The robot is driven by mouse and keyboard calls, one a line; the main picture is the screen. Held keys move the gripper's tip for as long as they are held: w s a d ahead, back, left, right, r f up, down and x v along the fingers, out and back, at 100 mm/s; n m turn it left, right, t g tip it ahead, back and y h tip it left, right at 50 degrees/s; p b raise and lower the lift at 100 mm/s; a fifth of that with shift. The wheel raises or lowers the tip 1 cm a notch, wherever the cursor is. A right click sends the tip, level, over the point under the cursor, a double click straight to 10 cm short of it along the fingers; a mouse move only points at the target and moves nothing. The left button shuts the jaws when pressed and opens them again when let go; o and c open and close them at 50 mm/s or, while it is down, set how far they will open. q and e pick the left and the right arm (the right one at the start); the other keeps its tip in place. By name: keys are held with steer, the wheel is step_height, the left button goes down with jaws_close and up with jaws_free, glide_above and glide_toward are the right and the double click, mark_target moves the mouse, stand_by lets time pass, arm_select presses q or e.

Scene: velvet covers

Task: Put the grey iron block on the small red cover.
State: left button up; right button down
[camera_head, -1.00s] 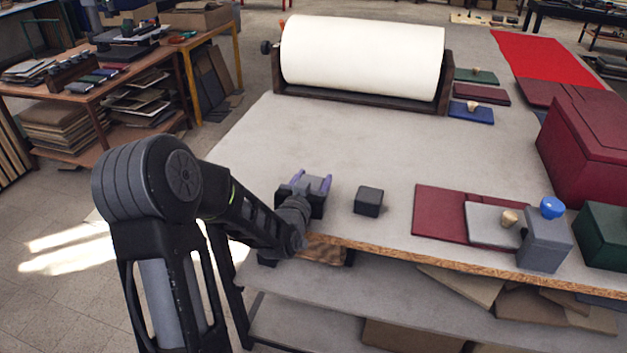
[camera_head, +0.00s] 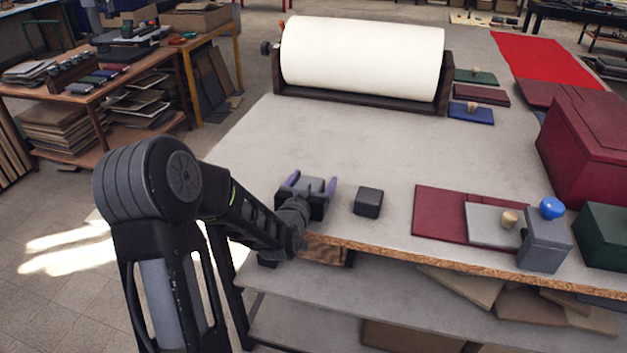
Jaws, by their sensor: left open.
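My left gripper (camera_head: 312,183) is low over the near left part of the table, its two purple fingers apart. A grey block (camera_head: 313,184) shows between the fingers, partly hidden by the gripper body; I cannot tell if either finger touches it. A dark, nearly black cube (camera_head: 368,202) stands just right of the gripper. A small dark red cover (camera_head: 484,94) lies flat at the back, between a green and a blue one. A larger dark red cover (camera_head: 437,213) lies near the front edge, partly under a grey cover (camera_head: 488,223). My right gripper is out of view.
A white roll (camera_head: 362,60) in a dark cradle stands at the back. A grey box with a blue knob (camera_head: 552,207), a dark green box (camera_head: 606,235) and a big dark red box (camera_head: 592,150) stand at the right. The table middle (camera_head: 390,145) is clear.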

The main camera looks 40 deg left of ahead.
arm_select(q)
steer(key=shift+r+p, duration=0.15)
steer(key=shift+p, duration=0.2)
steer(key=v, duration=0.2)
steer(key=b+v, duration=0.1)
steer(key=v, duration=0.1)
steer(key=b+v, duration=0.1)
steer(key=v, duration=0.1)
steer(key=shift+s+d+f, duration=0.2)
steer(key=shift+s+d, duration=0.05)
steer(key=shift+s, duration=0.15)
steer(key=shift+s+d+r+b, duration=0.15)
steer(key=shift+s+b, duration=0.15)
steer(key=shift+s, duration=0.15)
steer(key=shift+o, duration=0.4)
